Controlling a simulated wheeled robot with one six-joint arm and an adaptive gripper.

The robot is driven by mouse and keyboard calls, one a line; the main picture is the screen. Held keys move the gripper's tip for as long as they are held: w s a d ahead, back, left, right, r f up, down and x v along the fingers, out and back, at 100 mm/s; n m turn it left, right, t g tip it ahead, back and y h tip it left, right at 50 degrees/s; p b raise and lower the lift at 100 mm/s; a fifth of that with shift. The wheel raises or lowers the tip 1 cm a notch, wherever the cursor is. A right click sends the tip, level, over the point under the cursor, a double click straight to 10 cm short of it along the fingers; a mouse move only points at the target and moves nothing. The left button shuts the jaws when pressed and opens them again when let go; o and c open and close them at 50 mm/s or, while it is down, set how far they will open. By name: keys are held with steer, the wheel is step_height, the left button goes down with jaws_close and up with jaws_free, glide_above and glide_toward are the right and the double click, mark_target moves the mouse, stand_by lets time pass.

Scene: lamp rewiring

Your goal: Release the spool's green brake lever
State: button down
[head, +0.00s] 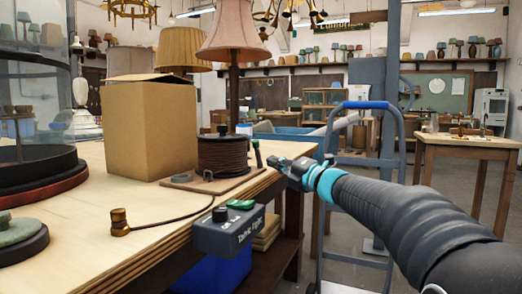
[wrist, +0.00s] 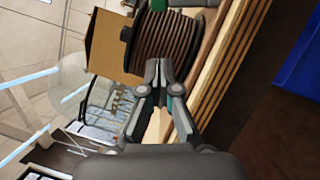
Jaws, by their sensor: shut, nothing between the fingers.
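The spool (head: 222,154) of brown cord stands on a small wooden board near the table's edge. The green brake lever (head: 257,153) stands upright at the spool's right side in the head view. My gripper (head: 273,161) is just right of the lever, its fingers pointing left towards it; I cannot tell whether they touch it. In the wrist view the spool (wrist: 158,44) lies straight ahead of my gripper (wrist: 161,66), whose fingers are shut and empty. A bit of green shows at that view's top edge; I cannot tell what it belongs to.
A cord runs to a brass socket (head: 120,222). A blue-handled trolley (head: 362,105) stands right of the table.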

mark_target(248, 151)
steer(key=x, duration=0.6)
steer(key=shift+w+a+r+p, duration=0.1)
steer(key=shift+w+a+p, duration=0.1)
steer(key=shift+p, duration=0.15)
steer(key=shift+w+d+r+p, duration=0.1)
steer(key=shift+w+r+p, duration=0.1)
steer(key=shift+w, duration=0.35)
steer(key=shift+w+r+p, duration=0.1)
steer(key=shift+w+r, duration=0.1)
steer(key=shift+w, duration=0.3)
steer(key=shift+w+r, duration=0.2)
steer(key=shift+w, duration=0.45)
